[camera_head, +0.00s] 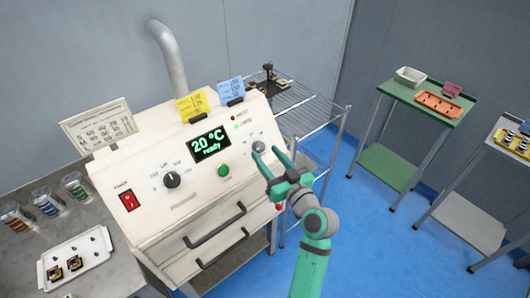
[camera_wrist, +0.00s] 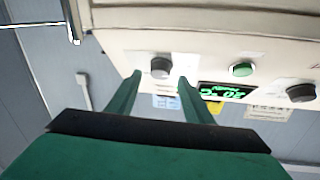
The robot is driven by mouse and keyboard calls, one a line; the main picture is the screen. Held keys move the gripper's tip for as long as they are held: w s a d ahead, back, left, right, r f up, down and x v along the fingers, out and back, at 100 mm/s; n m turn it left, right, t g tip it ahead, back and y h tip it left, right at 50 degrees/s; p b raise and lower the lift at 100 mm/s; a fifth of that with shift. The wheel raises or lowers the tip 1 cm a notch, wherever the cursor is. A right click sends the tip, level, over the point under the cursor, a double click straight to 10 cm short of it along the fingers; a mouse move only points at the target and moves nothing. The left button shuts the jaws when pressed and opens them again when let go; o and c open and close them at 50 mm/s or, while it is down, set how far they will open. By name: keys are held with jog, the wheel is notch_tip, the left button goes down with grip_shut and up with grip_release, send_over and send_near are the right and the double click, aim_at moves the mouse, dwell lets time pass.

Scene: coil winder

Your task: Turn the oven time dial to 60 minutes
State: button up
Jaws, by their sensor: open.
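The oven (camera_head: 150,225) is a cream box with a sloped panel. Its display (camera_head: 211,145) reads 20 °C, ready. The right-hand dial, a grey knob (camera_head: 258,146) beside small printed marks, appears to be the time dial; its setting is not legible. It also shows in the wrist view (camera_wrist: 160,66), between the fingertips' lines. My green gripper (camera_head: 267,153) is open and empty, with its fingertips close to this knob; I cannot tell whether they touch or straddle it. A black dial (camera_head: 171,180) with printed numbers sits at the panel's left.
A green button (camera_head: 223,170) and red power switch (camera_head: 129,200) are on the panel. Two drawer handles (camera_head: 216,224) jut out below. A wire rack (camera_head: 310,105) stands behind my gripper. A white tray (camera_head: 88,246) and cups (camera_head: 45,205) are left.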

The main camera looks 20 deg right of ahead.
jog(key=shift+w+a, duration=0.2)
jog(key=shift+w, duration=0.85)
jog(key=c, duration=1)
jog(key=shift+c, duration=0.2)
